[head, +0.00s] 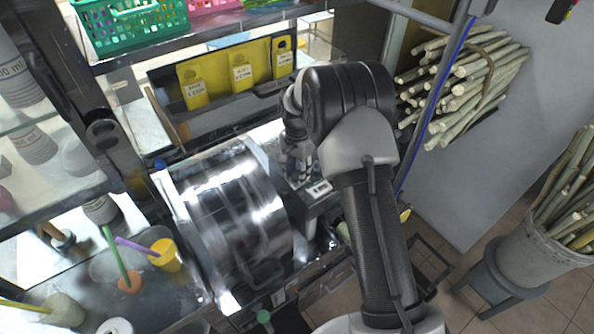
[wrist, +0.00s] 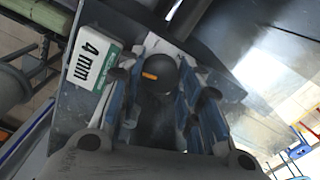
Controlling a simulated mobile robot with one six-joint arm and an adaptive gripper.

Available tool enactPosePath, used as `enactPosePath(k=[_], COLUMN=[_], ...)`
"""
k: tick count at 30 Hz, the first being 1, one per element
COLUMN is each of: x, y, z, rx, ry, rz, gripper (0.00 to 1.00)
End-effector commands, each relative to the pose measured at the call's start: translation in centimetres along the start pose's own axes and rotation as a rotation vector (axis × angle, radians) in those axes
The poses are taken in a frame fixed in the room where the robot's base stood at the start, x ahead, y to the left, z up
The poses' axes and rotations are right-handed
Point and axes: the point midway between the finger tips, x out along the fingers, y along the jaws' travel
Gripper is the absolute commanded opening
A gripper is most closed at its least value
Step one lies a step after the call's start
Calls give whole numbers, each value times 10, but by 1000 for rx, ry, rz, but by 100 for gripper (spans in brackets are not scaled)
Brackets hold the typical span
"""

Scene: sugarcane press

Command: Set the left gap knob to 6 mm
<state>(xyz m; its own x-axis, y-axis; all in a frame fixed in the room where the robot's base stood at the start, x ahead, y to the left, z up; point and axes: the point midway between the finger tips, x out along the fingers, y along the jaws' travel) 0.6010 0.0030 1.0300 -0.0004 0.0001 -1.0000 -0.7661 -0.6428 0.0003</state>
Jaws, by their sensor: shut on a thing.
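In the wrist view, a round black knob (wrist: 157,70) with an orange mark on top sits between the two fingers of my gripper (wrist: 163,90). The fingers, with blue pads, are closed on its sides. A white and green label reading "4 mm" (wrist: 88,58) is fixed just left of the knob. In the head view my gripper (head: 300,168) points down beside the shiny press drum (head: 238,215). A small white label (head: 319,189) shows just below the gripper. The knob itself is hidden there by my gripper and arm.
Yellow tags (head: 242,72) hang in a tray behind the press. A glass shelf with bottles stands at left, with colored cups (head: 165,255) below it. Cane bundles (head: 465,85) are at the right, along with a bucket of cane (head: 535,255). A blue cable runs down a post.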

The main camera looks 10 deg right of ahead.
Motion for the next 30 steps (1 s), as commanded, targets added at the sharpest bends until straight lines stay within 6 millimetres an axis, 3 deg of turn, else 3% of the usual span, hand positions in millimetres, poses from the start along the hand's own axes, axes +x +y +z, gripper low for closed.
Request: enactPosePath(k=[12,27,28,30], x=[0,0,0,0], y=[0,0,0,0], z=[0,-1,-1,-1], rx=[172,193,193,193], ry=[1,1,1,1], rz=[-2,-2,-2,-2], gripper=[9,9,33,38])
